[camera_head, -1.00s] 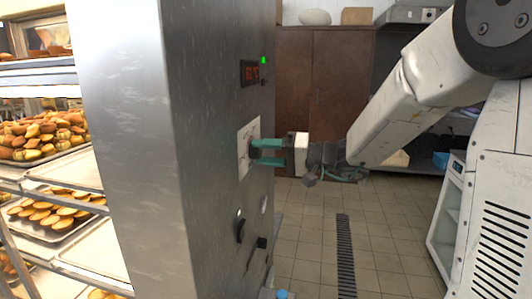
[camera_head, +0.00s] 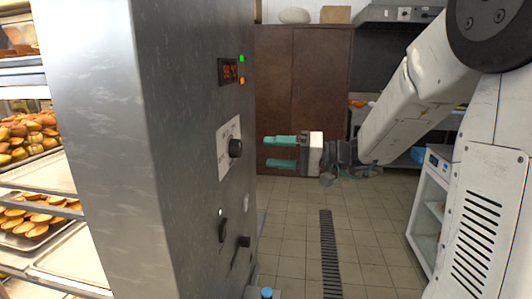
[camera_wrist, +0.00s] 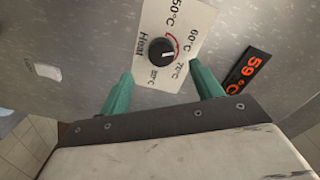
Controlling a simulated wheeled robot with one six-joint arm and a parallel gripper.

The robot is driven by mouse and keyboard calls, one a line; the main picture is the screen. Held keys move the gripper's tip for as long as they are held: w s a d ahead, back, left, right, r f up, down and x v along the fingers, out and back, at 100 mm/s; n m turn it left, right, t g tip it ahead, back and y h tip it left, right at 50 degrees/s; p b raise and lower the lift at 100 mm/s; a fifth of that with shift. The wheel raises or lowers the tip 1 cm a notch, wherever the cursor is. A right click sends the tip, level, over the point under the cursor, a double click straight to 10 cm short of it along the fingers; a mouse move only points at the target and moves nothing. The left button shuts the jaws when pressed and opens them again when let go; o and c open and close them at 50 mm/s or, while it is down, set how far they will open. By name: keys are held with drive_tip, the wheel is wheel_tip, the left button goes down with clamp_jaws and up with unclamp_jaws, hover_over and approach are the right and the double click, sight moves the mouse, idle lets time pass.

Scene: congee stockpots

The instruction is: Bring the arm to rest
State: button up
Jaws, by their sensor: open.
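My gripper (camera_head: 281,152) is open and empty, with two green fingers pointing left at the steel cabinet (camera_head: 110,130). In the head view a gap shows between the fingertips and the black dial knob (camera_head: 235,148). In the wrist view the knob (camera_wrist: 162,51) sits on a white plate (camera_wrist: 195,28) marked "Heat" with temperatures, ahead of and between my green fingers (camera_wrist: 163,92). In the head view an orange light (camera_head: 242,81) and a green light (camera_head: 241,58) are lit beside the display.
Racks of baked goods (camera_head: 30,225) stand at the left. Below the dial are a white switch (camera_head: 221,211) and a dark handle (camera_head: 243,241). A brown cupboard (camera_head: 300,90) stands behind. Tiled floor with a drain grate (camera_head: 330,250) is open to the right of the cabinet.

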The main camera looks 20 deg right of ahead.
idle(0.5)
drive_tip(key=s+a+f+m+g+h, duration=0.1)
drive_tip(key=s+a+f+g+h, duration=0.15)
drive_tip(key=s+f+g, duration=0.35)
drive_tip(key=s+a+f+m+g+h, duration=0.2)
drive_tip(key=s+f+g+h, duration=0.1)
drive_tip(key=s, duration=0.6)
drive_tip(key=s+d+n+h, duration=0.3)
drive_tip(key=s+h, duration=0.6)
drive_tip(key=s, duration=0.5)
drive_tip(key=shift+r+n+t+h, duration=0.15)
drive_tip(key=shift+n+t+h, duration=0.15)
drive_tip(key=shift+t+h, duration=0.1)
